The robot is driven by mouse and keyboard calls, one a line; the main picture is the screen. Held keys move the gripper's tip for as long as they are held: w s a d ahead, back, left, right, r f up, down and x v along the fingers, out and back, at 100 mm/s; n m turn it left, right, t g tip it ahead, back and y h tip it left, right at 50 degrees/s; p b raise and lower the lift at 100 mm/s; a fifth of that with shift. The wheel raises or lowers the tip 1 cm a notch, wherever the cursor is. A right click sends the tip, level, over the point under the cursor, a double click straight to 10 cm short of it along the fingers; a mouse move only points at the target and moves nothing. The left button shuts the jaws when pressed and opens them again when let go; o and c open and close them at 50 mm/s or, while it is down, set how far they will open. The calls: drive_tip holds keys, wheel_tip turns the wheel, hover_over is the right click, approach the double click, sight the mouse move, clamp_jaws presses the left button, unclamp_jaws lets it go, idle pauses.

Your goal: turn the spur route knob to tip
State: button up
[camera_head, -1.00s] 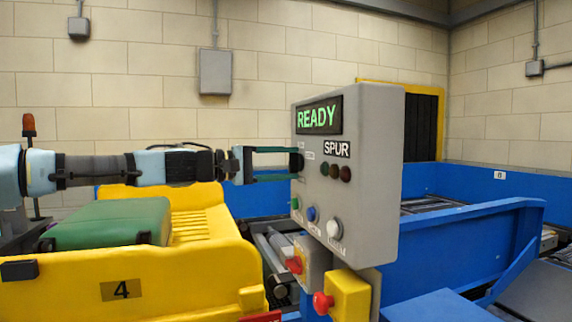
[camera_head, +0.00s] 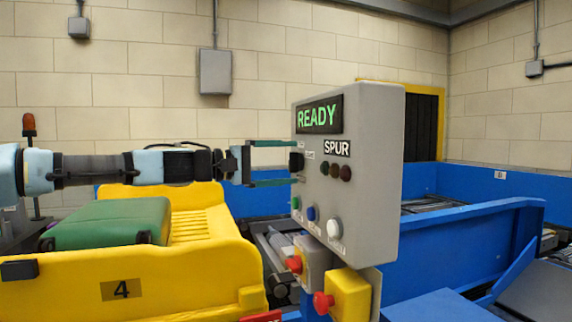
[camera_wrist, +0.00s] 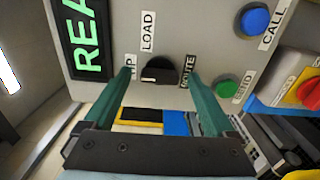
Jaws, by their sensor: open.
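The black route knob (camera_wrist: 160,70) sits on the grey control panel (camera_wrist: 205,30), with a LOAD label beside it, a partly hidden label ending in P, and a ROUTE label. I cannot tell for sure which label it points to. In the head view the knob (camera_head: 296,163) shows at the panel's left edge. My gripper (camera_wrist: 160,76) is open, one finger on each side of the knob with gaps between. In the head view my gripper (camera_head: 293,162) reaches the panel from the left. The panel's display (camera_head: 319,115) reads READY.
Green (camera_head: 296,202), blue (camera_head: 311,213) and white (camera_head: 334,228) buttons sit below the knob. Red stop buttons (camera_head: 322,302) are lower. A yellow tray (camera_head: 190,270) with a green case (camera_head: 110,222) is under my arm. A SPUR label (camera_head: 337,148) tops several lamps.

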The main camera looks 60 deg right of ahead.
drive_tip(key=b+v, duration=0.3)
drive_tip(key=v, duration=0.7)
drive_tip(key=shift+a, duration=0.2)
drive_tip(key=shift+w, duration=0.15)
drive_tip(key=shift+f, duration=0.1)
